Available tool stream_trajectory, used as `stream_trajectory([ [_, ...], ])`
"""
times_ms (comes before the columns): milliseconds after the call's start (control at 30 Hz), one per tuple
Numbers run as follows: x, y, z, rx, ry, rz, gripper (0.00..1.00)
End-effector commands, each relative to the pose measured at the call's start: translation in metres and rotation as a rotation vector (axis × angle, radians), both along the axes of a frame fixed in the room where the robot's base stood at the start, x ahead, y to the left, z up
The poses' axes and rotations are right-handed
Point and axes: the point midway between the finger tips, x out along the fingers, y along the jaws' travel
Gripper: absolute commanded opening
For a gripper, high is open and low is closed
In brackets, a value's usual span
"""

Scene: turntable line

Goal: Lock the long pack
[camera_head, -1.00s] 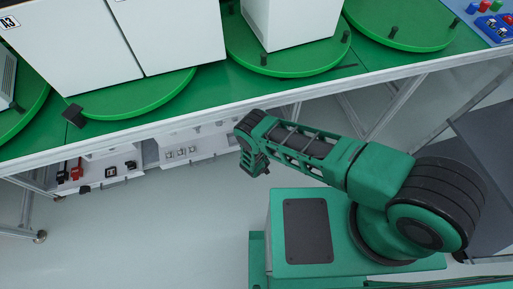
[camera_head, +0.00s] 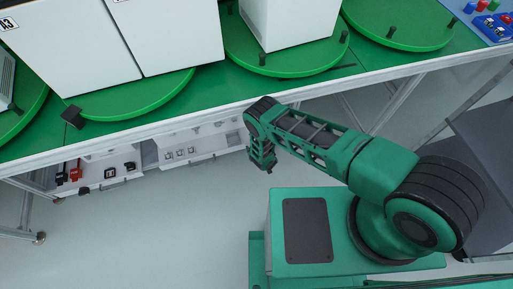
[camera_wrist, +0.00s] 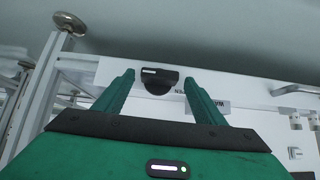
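My gripper (camera_head: 265,166) hangs in front of the table's front edge in the head view, above the floor. In the wrist view, my gripper (camera_wrist: 163,82) is open, its two green fingers apart with nothing held between them. A black knob (camera_wrist: 158,80) with a white mark sits on a white panel (camera_wrist: 240,88) beyond the fingers, and it appears between their tips. I cannot tell whether they touch it. Printing beside the knob is partly hidden. I cannot tell which thing is the long pack.
White boxes (camera_head: 75,50) stand on green turntables (camera_head: 135,102) on the table. Below the table edge, low white units carry red handles (camera_head: 75,172), black parts (camera_head: 110,173) and small grey fittings (camera_head: 180,154). A table leg with a round foot (camera_wrist: 70,23) shows in the wrist view. The floor (camera_head: 180,230) is clear.

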Motion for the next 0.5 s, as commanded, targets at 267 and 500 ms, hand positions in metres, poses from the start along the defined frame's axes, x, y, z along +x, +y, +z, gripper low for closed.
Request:
stream_trajectory([
  [267, -0.003, -0.005, 0.009, 0.0, -0.002, -0.006, 0.64],
  [500, -0.032, -0.012, 0.033, -0.002, 0.004, -0.004, 0.64],
])
